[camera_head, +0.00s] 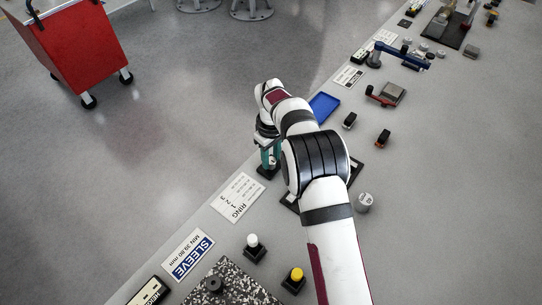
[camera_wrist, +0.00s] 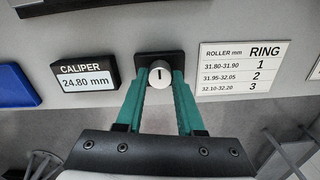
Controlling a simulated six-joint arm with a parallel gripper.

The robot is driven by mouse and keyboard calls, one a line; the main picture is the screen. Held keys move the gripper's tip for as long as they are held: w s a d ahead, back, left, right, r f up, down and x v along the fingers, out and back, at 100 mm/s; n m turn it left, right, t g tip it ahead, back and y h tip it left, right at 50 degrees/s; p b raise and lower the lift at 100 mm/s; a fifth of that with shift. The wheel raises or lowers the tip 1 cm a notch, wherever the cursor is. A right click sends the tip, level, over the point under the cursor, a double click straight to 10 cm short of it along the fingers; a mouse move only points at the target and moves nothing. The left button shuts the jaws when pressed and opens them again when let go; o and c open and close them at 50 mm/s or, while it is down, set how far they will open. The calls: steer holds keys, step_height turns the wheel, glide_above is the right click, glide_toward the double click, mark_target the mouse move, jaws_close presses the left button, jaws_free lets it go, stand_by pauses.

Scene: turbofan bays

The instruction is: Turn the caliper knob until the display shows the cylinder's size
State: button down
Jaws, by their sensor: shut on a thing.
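The caliper knob (camera_wrist: 159,74) is a round silver dial with a black mark, set in a black square base (camera_wrist: 159,58). My gripper (camera_wrist: 160,82) has teal fingers and is shut on the knob, one finger on each side; the black mark points roughly up and down. The caliper display (camera_wrist: 88,76), to the left in the wrist view, reads 24.80 mm. I cannot tell which thing is the cylinder to be measured.
A card (camera_wrist: 244,68) lists roller sizes and ring numbers 1 to 3. A blue tray (camera_head: 324,106) lies beyond my gripper. A grey cylindrical piece (camera_head: 364,202) stands right of my arm. A SLEEVE card (camera_head: 188,255), white button (camera_head: 252,242) and yellow button (camera_head: 296,275) are nearer.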

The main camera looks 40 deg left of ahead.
mark_target(271, 160)
steer(key=shift+m, duration=0.3)
steer(key=m, duration=0.5)
steer(key=shift+m, duration=0.3)
steer(key=m, duration=0.5)
steer(key=shift+m, duration=0.4)
steer(key=c, duration=0.5)
jaws_free()
step_height(271, 160, up, 16)
steer(key=shift+f, duration=0.1)
